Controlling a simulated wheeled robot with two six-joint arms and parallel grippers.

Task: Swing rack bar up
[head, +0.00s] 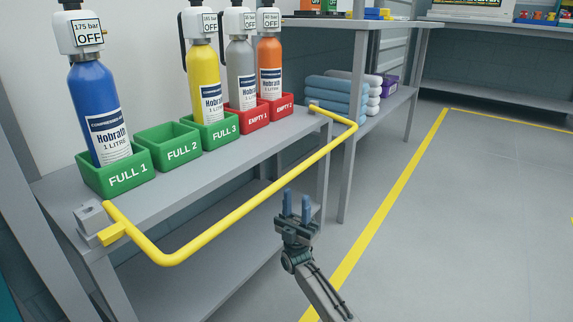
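The yellow rack bar (262,203) is a U-shaped tube along the front of the grey rack (165,195). Its two ends meet grey brackets at the rack's near left corner (91,216) and far right corner (315,105). The bar is swung outward, its long section standing out in front of the shelf edge, below the bottles. My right gripper (296,205) is to the right of the bar's long section, apart from it in the picture. Its two blue fingers point up with a gap between them, and nothing is between them. My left gripper is not in view.
Blue (97,110), yellow (205,85), grey (241,72) and orange (270,67) bottles stand in labelled green and red holders; FULL 2 (167,146) is empty. The floor (450,220) at right is clear.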

